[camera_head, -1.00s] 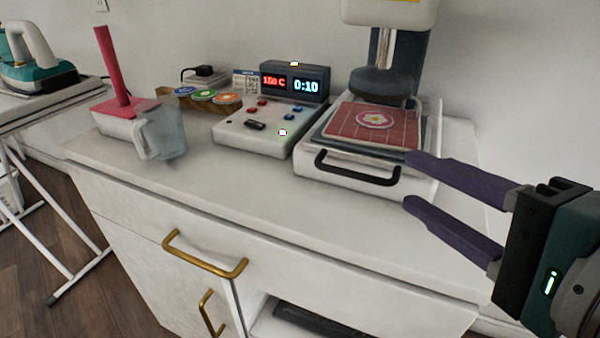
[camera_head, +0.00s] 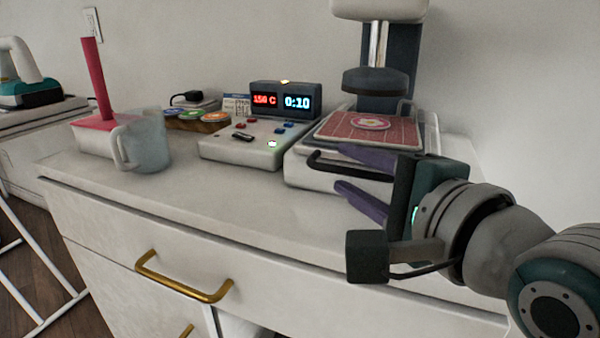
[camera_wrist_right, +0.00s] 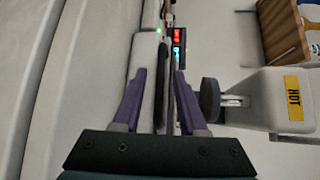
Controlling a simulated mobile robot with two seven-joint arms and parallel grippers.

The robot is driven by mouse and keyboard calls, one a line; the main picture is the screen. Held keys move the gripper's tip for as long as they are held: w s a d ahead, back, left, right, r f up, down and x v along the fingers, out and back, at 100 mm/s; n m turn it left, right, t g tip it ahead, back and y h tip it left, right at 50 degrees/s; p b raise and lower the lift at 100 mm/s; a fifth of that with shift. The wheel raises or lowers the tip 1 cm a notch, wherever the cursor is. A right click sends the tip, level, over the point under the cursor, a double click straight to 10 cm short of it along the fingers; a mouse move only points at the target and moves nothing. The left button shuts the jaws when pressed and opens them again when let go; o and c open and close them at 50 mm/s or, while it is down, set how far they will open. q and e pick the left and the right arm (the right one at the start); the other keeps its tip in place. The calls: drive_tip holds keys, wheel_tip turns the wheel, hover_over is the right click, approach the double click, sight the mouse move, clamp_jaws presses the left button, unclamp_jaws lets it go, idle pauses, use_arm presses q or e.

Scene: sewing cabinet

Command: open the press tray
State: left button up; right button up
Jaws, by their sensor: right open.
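The press tray (camera_head: 297,170) is a white drawer-like base at the foot of the heat press, with a red patterned square (camera_head: 340,127) bearing a flower on top. Its black bar handle (camera_head: 318,162) runs across the front. My right gripper (camera_head: 337,167) is open at the handle, one purple finger above the bar and one below it in the head view. Part of the handle's right side is hidden by my fingers and wrist. In the right wrist view my right gripper (camera_wrist_right: 160,73) has the white tray front and a dark strip between its fingers. My left gripper is not in view.
The press head (camera_head: 375,82) hangs above the red square. A control box (camera_head: 240,148) with a lit display (camera_head: 285,101) stands left of the tray. A clear jug (camera_head: 150,145) and a pink-handled item (camera_head: 95,85) stand further left. The counter front is clear.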

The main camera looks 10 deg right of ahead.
drive_tip(key=shift+w, duration=0.25)
clamp_jaws()
idle(1.4)
